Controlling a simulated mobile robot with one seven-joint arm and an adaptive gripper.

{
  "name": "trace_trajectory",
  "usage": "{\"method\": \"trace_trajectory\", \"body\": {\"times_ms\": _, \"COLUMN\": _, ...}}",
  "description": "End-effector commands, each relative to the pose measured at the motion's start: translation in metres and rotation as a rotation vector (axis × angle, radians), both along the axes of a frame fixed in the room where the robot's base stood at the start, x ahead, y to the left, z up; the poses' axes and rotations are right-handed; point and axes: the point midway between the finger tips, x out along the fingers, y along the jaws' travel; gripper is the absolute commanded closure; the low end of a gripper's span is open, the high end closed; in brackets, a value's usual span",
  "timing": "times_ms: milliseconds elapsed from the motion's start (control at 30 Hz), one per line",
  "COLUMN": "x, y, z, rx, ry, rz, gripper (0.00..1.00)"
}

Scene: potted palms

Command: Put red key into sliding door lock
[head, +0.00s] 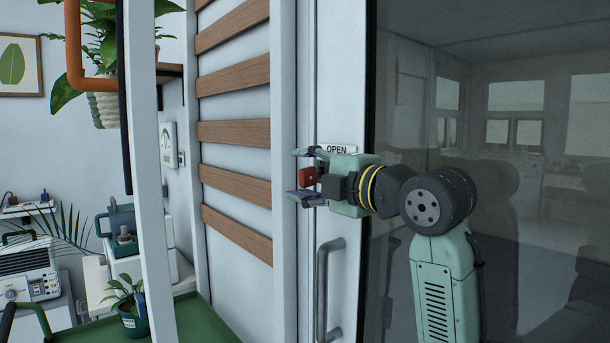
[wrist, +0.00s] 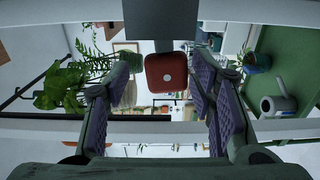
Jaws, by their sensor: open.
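My gripper (head: 303,175) is beside the white frame of the sliding door (head: 348,205), with its fingers spread. The red key (head: 307,178) shows between the fingers in the head view. In the wrist view the red key (wrist: 166,72) appears as a rounded red block with a small pale dot, between the two purple-padded fingers of my gripper (wrist: 165,88). Gaps show on both sides, so neither pad appears to touch it.
A grey door handle (head: 328,290) is below my gripper, and an OPEN sign (head: 340,149) is just above. Dark glass fills the right. At left are a white post (head: 147,170), a green table (head: 205,322) and a potted plant (head: 131,305).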

Motion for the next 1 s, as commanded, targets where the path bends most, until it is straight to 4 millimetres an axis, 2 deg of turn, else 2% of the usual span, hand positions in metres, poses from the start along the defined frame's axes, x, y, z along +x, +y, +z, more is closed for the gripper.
{"method": "trace_trajectory", "body": {"times_ms": 200, "x": -0.001, "y": 0.0, "z": 0.0, "rx": 0.0, "ry": 0.0, "rz": 0.0, "gripper": 0.5}}
{"method": "trace_trajectory", "body": {"times_ms": 333, "x": -0.008, "y": -0.006, "z": 0.001, "rx": 0.001, "ry": -0.002, "rz": -0.001, "gripper": 0.5}}
{"method": "trace_trajectory", "body": {"times_ms": 800, "x": -0.082, "y": -0.06, "z": 0.001, "rx": 0.001, "ry": -0.002, "rz": -0.002, "gripper": 0.5}}
{"method": "trace_trajectory", "body": {"times_ms": 1000, "x": -0.096, "y": -0.07, "z": 0.001, "rx": 0.001, "ry": -0.001, "rz": 0.0, "gripper": 0.5}}
